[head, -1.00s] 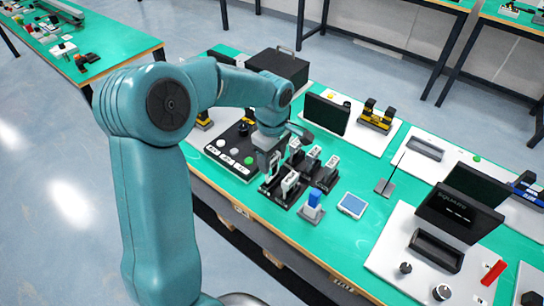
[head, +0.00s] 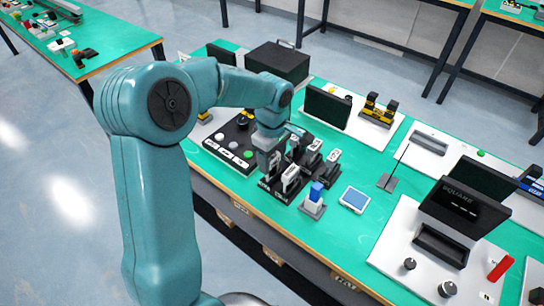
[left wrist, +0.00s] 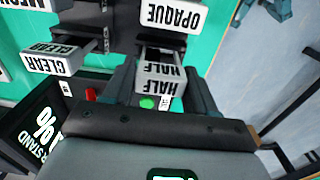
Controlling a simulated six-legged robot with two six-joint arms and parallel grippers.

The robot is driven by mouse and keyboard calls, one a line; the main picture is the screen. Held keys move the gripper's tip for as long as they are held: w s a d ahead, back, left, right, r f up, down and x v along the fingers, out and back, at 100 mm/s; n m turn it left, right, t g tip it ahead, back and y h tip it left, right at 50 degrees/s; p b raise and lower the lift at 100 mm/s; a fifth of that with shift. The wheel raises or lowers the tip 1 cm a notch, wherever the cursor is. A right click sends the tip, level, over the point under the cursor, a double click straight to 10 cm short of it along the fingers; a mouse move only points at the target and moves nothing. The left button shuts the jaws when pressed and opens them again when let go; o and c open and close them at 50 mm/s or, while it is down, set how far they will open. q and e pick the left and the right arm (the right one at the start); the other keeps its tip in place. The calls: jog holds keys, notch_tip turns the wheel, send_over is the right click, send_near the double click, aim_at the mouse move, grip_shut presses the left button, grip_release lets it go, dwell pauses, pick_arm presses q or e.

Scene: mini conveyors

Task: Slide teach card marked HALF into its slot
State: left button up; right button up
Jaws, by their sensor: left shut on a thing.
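My left gripper (head: 268,165) points down at the left end of a group of black card holders (head: 285,190) on the green bench. In the left wrist view its fingers (left wrist: 160,88) are shut on the white card marked HALF (left wrist: 158,72), whose lettering appears upside down. The lower end of the card is hidden, so I cannot tell how it sits relative to a slot. Other white cards marked OPAQUE (left wrist: 170,14) and CLEAR (left wrist: 50,62) stand close by in black holders. My right gripper is not in view.
A black-topped button panel (head: 232,148) is left of the holders. A blue-topped block (head: 315,192) and a small blue-screened device (head: 354,199) are to their right. A dark screen (head: 327,108) stands behind. Bare green bench lies at the front.

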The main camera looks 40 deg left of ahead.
pick_arm(q)
jog(key=shift+f+b, duration=0.35)
jog(key=shift+f, duration=0.15)
jog(key=o, duration=1.1)
jog(key=shift+o, duration=0.2)
notch_tip(320, 180, up, 16)
jog(key=p, duration=0.1)
jog(key=shift+r, duration=0.2)
